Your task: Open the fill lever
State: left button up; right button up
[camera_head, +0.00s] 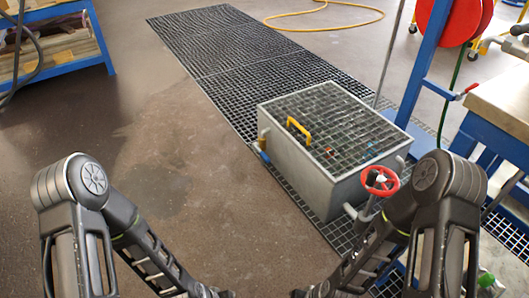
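No part is plainly marked as the fill lever. A yellow handle (298,130) stands at the left edge of the grated top of a grey metal tank (330,190). A red handwheel (380,181) sits on a pipe at the tank's front right corner, close to my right arm. A small red-tipped lever (470,88) shows on the blue frame at the right. My two forearms run down to the bottom edge, where the picture cuts them off. Neither gripper's fingers can be seen, and nothing in view is held.
Floor grating (230,55) runs from the back to under the tank. A blue post (425,55) and a workbench (502,100) stand at right. A blue shelf (60,70) stands at far left. A yellow hose (325,27) lies at the back. The brown floor at left is clear.

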aim_at(256, 147)
jog(key=i+j+z, duration=0.15)
jog(key=i+j, duration=0.5)
jog(key=i+j+z, duration=0.15)
jog(key=i+j, duration=0.55)
